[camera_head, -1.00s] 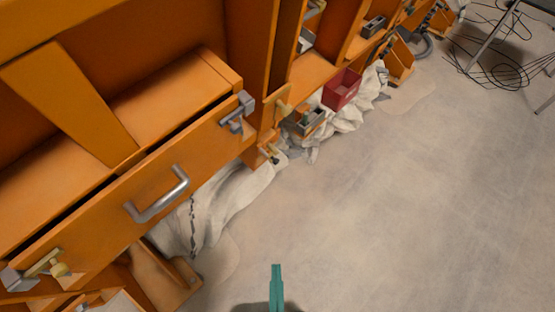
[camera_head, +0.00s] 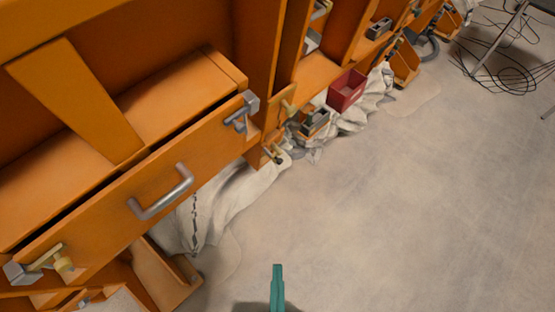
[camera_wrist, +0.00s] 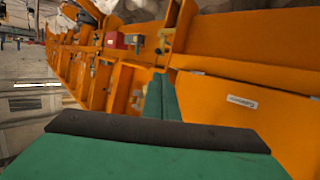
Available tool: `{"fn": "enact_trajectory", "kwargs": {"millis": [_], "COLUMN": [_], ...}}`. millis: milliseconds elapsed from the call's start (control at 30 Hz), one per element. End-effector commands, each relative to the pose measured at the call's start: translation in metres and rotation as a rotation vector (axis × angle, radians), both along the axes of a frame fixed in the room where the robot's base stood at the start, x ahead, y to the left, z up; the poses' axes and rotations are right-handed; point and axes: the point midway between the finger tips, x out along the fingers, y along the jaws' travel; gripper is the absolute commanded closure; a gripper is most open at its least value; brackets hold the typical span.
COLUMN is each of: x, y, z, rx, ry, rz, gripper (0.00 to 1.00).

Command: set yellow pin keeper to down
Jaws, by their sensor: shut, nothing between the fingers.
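Pale yellow pin-like fittings show on the orange sandbed frame in the head view. One with a pale knob (camera_head: 63,264) sits at the lower left by a grey bracket; another (camera_head: 288,107) is on the upright post right of the drawer-like panel, and a small one (camera_head: 274,153) is lower down. I cannot tell which is the task's keeper or its setting. My gripper (camera_head: 277,268), teal and shut, is empty at the bottom of the head view, over the floor and apart from the fittings. It also shows in the wrist view (camera_wrist: 160,80).
The orange panel (camera_head: 105,215) carries a grey handle (camera_head: 162,193) and a grey latch (camera_head: 242,111). White sacks (camera_head: 225,205) lie below it. A red bin (camera_head: 346,90) stands farther back. Cables (camera_head: 505,75) lie at the upper right. The floor (camera_head: 400,210) on the right is clear.

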Motion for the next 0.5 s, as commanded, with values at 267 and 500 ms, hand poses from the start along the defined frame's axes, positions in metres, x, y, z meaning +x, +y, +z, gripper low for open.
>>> {"fn": "enact_trajectory", "kwargs": {"millis": [267, 500], "x": [0.01, 0.053], "y": [-0.012, -0.052], "z": [-0.023, -0.104], "rx": [-0.018, -0.058], "ry": [0.032, 0.162], "rz": [-0.01, -0.01], "gripper": [0.66, 0.66]}}
